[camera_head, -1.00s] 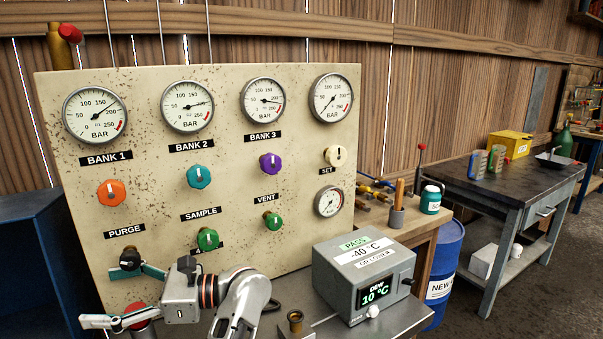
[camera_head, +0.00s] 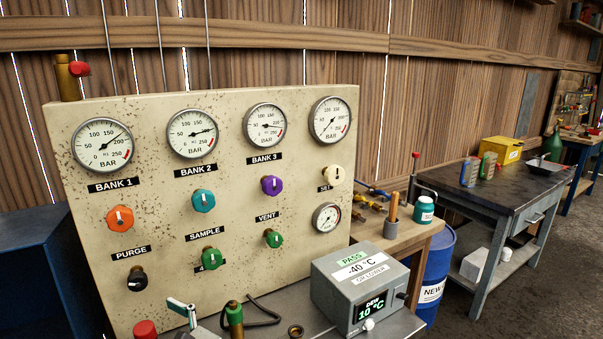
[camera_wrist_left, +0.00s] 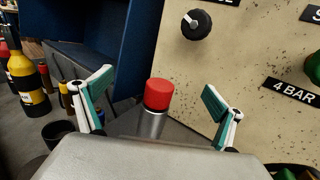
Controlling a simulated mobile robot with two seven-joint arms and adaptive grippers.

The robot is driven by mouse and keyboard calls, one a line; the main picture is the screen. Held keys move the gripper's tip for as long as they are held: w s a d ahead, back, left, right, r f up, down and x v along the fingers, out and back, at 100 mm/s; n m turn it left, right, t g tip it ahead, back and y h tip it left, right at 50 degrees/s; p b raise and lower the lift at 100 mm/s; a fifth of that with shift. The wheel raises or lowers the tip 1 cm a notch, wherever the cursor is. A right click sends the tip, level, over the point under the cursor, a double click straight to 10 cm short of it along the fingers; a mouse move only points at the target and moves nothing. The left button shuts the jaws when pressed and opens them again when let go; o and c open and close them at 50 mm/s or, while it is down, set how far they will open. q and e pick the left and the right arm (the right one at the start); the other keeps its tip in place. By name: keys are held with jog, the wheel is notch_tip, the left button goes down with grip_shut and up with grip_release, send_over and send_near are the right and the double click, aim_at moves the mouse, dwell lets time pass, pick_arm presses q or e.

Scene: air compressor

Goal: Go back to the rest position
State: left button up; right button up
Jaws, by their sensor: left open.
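My left gripper (camera_wrist_left: 158,82) is open, with its two teal-padded fingers spread wide in the left wrist view. A red-capped metal cylinder (camera_wrist_left: 158,95) shows between and beyond the fingers, with nothing gripped. In the head view only a teal-and-white finger (camera_head: 182,308) of this gripper shows at the bottom edge, right of the red cap (camera_head: 146,329). The rest of the arm is out of view there. My right gripper is not in view.
The beige gauge panel (camera_head: 75,210) stands close in front, with a black purge knob (camera_head: 137,279). A grey dew meter (camera_head: 335,272) and a green-and-brass fitting (camera_head: 234,315) stand below it. A blue cabinet (camera_head: 30,270) is at the left.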

pick_arm(q)
jog(key=shift+r+m+t+h, duration=0.2)
jog(key=shift+m+t+h, duration=0.25)
jog(key=shift+t, duration=0.25)
jog(key=shift+f+m+t+h+p, duration=0.1)
jog(key=shift+m+t+h+p, duration=0.3)
jog(key=shift+m+t, duration=0.2)
jog(key=shift+m+t+h, duration=0.95)
jog(key=shift+t+h, duration=0.1)
jog(key=shift+t, duration=0.15)
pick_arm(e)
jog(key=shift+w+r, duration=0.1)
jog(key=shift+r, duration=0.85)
